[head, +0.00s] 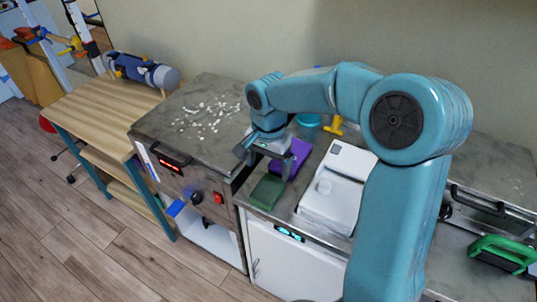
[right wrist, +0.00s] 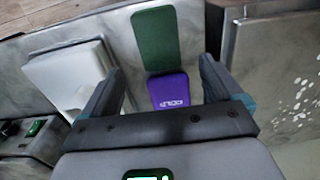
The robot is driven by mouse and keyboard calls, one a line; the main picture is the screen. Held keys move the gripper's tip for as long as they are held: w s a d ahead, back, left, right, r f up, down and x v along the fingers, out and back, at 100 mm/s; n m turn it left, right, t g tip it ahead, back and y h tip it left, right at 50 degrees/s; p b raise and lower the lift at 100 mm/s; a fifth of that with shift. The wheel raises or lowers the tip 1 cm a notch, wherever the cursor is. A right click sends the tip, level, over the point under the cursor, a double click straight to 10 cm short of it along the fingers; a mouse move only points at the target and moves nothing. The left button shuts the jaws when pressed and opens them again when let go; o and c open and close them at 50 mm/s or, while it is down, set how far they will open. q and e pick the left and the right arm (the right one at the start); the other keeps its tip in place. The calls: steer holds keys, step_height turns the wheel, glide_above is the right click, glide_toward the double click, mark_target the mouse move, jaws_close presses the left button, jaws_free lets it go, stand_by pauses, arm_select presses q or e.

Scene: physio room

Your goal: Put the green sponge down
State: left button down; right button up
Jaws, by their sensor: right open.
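The green sponge (head: 267,192), a flat dark green block, lies on the grey counter near its front edge, beside the stove unit. In the right wrist view the green sponge (right wrist: 155,40) shows beyond the fingertips, touching or very close to a purple pack (right wrist: 168,90). My right gripper (head: 264,158) is open and empty, pointing down over the counter just behind the sponge. Its two fingers (right wrist: 160,82) stand wide apart with nothing clamped between them. My left gripper is not in view.
The purple pack (head: 298,150) with white lettering lies behind the sponge. A white device (head: 340,185) stands close on the right. The stove-like unit (head: 190,110) on the left carries scattered white bits. A green-handled tool (head: 505,248) lies far right. A wooden table (head: 95,105) stands left.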

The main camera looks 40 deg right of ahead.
step_height(320, 180, up, 4)
steer(key=shift+f, duration=0.25)
